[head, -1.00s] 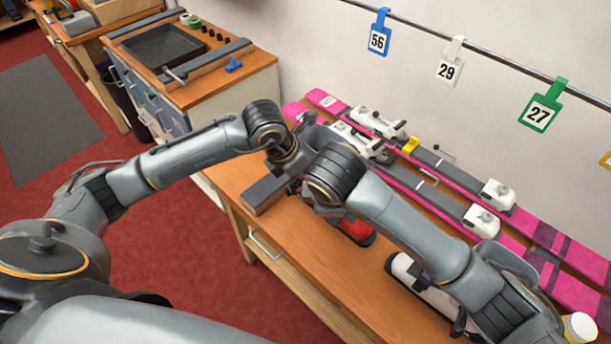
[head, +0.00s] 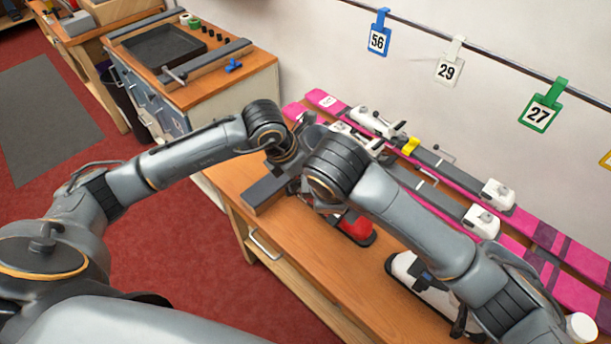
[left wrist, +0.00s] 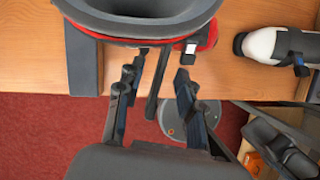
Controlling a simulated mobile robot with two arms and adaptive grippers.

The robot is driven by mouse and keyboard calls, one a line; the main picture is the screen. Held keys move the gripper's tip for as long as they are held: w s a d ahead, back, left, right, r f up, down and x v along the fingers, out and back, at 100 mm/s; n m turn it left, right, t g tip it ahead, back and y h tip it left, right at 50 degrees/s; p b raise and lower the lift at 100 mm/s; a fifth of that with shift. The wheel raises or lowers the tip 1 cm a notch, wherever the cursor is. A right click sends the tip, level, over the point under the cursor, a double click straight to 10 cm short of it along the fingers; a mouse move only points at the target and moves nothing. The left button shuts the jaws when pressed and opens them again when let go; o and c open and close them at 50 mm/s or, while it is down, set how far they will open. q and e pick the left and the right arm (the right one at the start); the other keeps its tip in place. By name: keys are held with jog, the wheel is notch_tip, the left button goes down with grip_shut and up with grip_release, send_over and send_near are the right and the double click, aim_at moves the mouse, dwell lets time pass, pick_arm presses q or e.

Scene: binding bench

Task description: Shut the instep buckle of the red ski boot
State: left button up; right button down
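The red ski boot (head: 356,227) stands on the wooden bench, largely hidden behind my right arm in the head view. In the left wrist view its dark cuff is at the top, with a strip of red shell (left wrist: 206,38) and a small white-and-black buckle part (left wrist: 190,45). I cannot tell which buckle this is. My left gripper (left wrist: 161,69) is open just below the boot in that view, its fingers apart. A dark narrow bar (left wrist: 157,85) shows between them; I cannot tell whether they touch it. My right gripper is hidden behind its arm.
A white boot (head: 424,281) stands to the right; it also shows in the left wrist view (left wrist: 262,45). Pink skis (head: 450,172) with bindings lie along the wall. A dark block (head: 264,190) sits at the bench's left end. Numbered tags (head: 448,70) hang from a rail.

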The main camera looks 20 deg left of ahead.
pick_arm(q)
jog(key=v, duration=1.2)
